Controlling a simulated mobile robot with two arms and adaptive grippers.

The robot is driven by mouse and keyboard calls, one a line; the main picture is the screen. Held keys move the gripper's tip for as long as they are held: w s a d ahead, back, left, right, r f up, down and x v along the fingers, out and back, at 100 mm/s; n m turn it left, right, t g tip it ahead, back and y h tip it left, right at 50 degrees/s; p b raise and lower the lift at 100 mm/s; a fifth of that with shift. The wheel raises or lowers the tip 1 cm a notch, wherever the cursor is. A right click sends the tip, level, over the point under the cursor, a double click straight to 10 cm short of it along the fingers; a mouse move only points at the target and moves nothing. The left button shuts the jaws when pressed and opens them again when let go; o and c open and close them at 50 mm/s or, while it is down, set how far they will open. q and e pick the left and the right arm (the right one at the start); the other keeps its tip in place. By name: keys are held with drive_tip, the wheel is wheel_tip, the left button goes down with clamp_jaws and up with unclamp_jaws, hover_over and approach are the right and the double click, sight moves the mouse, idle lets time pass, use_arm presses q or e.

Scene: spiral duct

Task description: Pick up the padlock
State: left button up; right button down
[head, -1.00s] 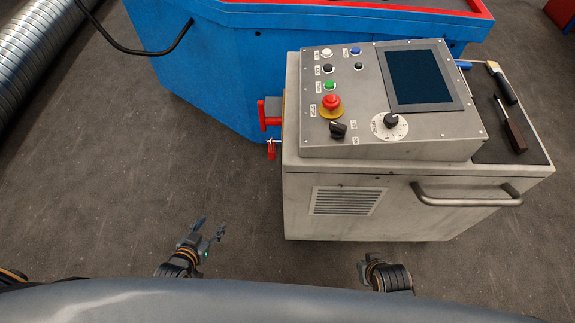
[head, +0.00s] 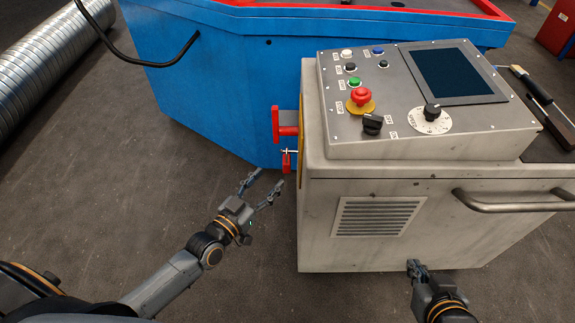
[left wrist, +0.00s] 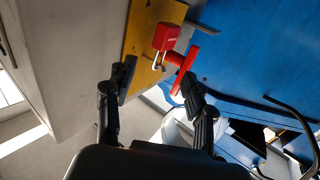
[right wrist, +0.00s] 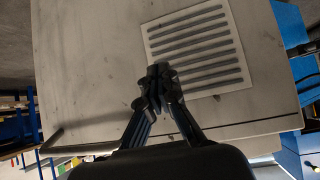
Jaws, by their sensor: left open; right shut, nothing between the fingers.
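The red padlock (head: 286,162) hangs by its shackle on the left side of the grey control cabinet, below a red switch handle (head: 286,122). In the left wrist view the padlock (left wrist: 166,37) is beyond the fingertips, beside the yellow plate, with its metal shackle near the red handle. My left gripper (head: 264,179) is open and empty, just below and left of the padlock, not touching it. My right gripper (head: 415,267) is shut and empty by the cabinet's lower front; the right wrist view shows its closed fingers (right wrist: 160,76) before the vent grille.
The grey cabinet (head: 400,240) has a sloped button panel and a front bar handle (head: 510,203). A blue machine (head: 220,90) stands behind it, with a black cable. A silver spiral duct (head: 45,60) lies at left.

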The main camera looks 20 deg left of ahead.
sight(286, 161)
use_arm(q)
drive_tip(key=b+x, duration=0.1)
drive_tip(key=x, duration=0.5)
drive_tip(key=shift+r, duration=0.1)
drive_tip(key=shift+w+d, duration=0.15)
drive_tip(key=shift+w, duration=0.1)
clamp_jaws()
use_arm(e)
drive_tip(key=w+a+r+t+y, duration=0.1)
drive_tip(key=w+a+r+t, duration=0.1)
drive_tip(key=w+r+t, duration=0.2)
wheel_tip(286, 161, up, 2)
drive_tip(key=shift+w+r+t, duration=0.2)
drive_tip(key=shift+w+t, duration=0.1)
drive_tip(key=shift+w, duration=0.1)
